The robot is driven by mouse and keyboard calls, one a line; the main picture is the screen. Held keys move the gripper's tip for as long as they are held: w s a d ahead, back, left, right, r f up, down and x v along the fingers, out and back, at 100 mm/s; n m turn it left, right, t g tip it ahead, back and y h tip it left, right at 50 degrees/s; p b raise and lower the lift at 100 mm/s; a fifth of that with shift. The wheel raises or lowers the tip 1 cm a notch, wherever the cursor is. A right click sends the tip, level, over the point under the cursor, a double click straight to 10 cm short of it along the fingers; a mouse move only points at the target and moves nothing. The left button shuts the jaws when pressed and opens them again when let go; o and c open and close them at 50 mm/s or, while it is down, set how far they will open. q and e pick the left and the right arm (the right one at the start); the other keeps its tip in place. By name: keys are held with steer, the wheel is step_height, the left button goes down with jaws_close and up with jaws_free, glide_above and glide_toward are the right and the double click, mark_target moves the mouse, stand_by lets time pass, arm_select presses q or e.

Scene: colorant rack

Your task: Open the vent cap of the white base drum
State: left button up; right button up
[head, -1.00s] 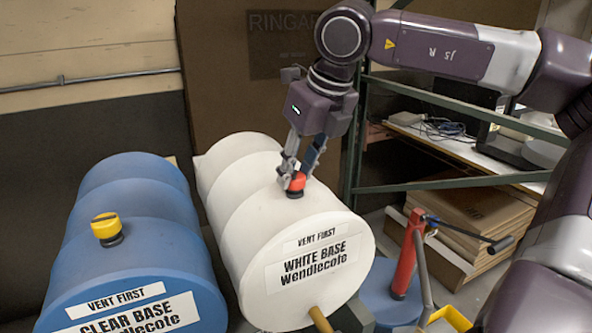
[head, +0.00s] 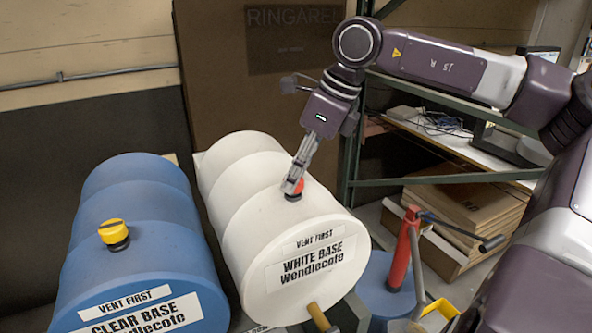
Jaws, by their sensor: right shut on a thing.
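The white base drum (head: 305,222) lies on its side in the middle of the head view, its label facing me. The red vent cap (head: 297,188) sits on top of the drum near its front end. My right gripper (head: 292,188) reaches down from the upper right and is shut on the red cap. Its fingers cover part of the cap. The cap appears seated on the drum; I cannot tell how far it is turned. My left gripper is not in view.
A blue clear base drum (head: 130,235) with a yellow cap (head: 113,232) lies to the left. A red hand pump (head: 402,255) on a blue drum stands at the right. A brass tap (head: 319,316) sticks out low on the white drum. Shelving stands behind.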

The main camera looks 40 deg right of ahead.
stand_by(0.3)
steer(key=o, duration=1.2)
steer(key=shift+c, duration=0.2)
steer(key=shift+r, duration=0.1)
steer(key=v, duration=1.2)
steer(key=shift+s+d, duration=0.1)
steer(key=shift+d, duration=0.05)
